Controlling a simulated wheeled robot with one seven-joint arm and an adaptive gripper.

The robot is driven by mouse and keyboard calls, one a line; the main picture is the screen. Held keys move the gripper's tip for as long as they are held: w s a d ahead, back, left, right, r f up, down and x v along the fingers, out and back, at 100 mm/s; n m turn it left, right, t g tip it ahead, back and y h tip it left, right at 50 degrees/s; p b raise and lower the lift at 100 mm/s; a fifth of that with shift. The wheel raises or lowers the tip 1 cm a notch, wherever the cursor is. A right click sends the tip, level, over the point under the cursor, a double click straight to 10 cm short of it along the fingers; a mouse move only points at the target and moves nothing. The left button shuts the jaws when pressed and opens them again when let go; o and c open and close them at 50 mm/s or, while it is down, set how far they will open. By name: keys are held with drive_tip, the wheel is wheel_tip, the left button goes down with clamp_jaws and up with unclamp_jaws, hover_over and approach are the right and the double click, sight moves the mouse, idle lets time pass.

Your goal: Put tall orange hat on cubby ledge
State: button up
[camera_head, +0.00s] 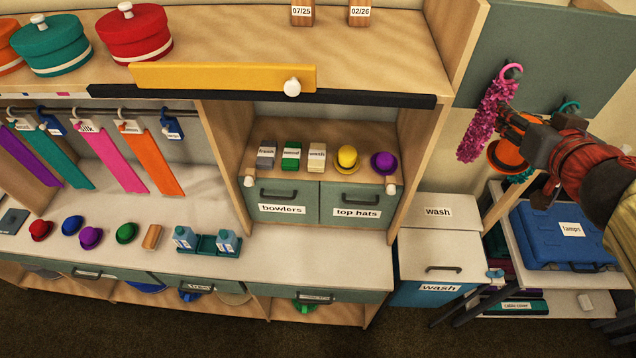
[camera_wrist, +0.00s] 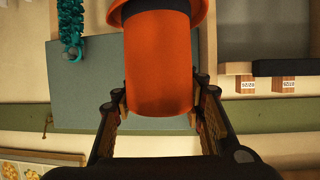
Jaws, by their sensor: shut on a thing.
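In the wrist view the hat (camera_wrist: 158,65) fills the space between the fingers, brim at the top of the picture. My gripper (camera_head: 514,128) is shut on it; both fingers also show in the wrist view (camera_wrist: 157,110). The cubby ledge (camera_head: 330,181) is left of my gripper, above the bowlers and top hats drawers. A yellow hat (camera_head: 347,157) and a purple hat (camera_head: 384,163) sit on it.
Grey, green and cream labelled blocks (camera_head: 291,155) take the ledge's left part. The cubby's right wall (camera_head: 420,140) stands between the ledge and my gripper. A yellow bar (camera_head: 220,77) runs along the shelf above. A blue case (camera_head: 560,235) lies below my arm.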

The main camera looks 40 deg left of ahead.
drive_tip(key=w+d+f+m+h, duration=0.2)
drive_tip(key=d+f+m+h, duration=0.2)
drive_tip(key=d+f, duration=0.5)
drive_tip(key=w+d+f+m+h, duration=0.2)
drive_tip(key=d+f+m+h, duration=0.3)
drive_tip(key=f, duration=1.2)
drive_tip(key=d+h, duration=0.1)
drive_tip(key=d, duration=0.3)
drive_tip(key=shift+w+d+t, duration=0.15)
drive_tip(key=shift+t, duration=0.25)
drive_tip(key=shift+w+f, duration=0.1)
drive_tip(key=shift+f, duration=0.05)
